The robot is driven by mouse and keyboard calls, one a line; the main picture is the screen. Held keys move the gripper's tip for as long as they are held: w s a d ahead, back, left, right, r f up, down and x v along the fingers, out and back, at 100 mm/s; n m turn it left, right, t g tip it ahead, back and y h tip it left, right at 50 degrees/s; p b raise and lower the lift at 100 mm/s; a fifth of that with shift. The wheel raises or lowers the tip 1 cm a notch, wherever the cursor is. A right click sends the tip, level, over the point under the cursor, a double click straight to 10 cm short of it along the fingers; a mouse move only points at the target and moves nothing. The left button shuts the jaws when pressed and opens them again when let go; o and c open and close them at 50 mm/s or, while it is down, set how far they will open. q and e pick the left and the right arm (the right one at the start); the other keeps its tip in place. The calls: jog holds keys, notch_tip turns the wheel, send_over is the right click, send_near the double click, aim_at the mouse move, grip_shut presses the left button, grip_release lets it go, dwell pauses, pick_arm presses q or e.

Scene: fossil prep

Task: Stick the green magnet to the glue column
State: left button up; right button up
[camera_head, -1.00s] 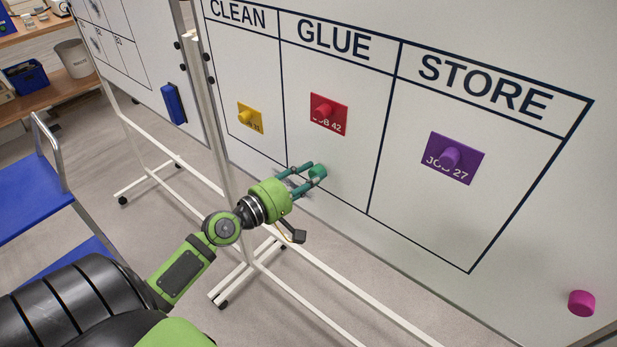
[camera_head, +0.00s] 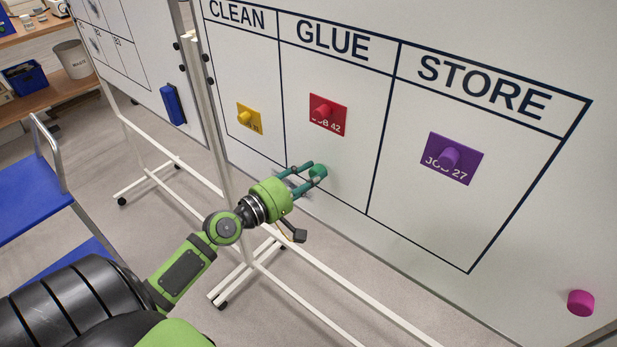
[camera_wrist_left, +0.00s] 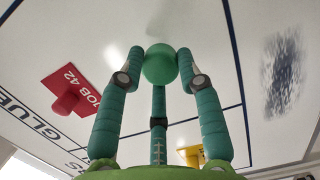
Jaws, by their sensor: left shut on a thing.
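The green magnet (camera_head: 318,172) is at the lower part of the glue column (camera_head: 332,60), below the red card. My left gripper (camera_head: 309,173) is shut on it, with the fingers pointing at the board. In the left wrist view the green magnet (camera_wrist_left: 160,64) sits between the fingertips (camera_wrist_left: 160,78), in front of the white board. It looks at or very close to the board surface; I cannot tell whether it touches. My right gripper does not show.
A red magnet and card (camera_head: 328,115) hang higher in the glue column. A yellow card (camera_head: 249,119) is in the clean column and a purple card (camera_head: 452,160) in the store column. A magenta magnet (camera_head: 581,303) is at the lower right.

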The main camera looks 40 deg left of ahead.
pick_arm(q)
jog(key=shift+w, duration=0.55)
dwell(0.4)
jog(key=o, duration=0.9)
jog(key=v, duration=0.2)
jog(key=b+v, duration=0.1)
jog(key=v, duration=0.1)
jog(key=d+b+v, duration=0.1)
jog(key=v, duration=0.2)
jog(key=shift+s+d+f, duration=0.1)
jog(key=shift+d+f, duration=0.05)
jog(key=shift+f, duration=0.1)
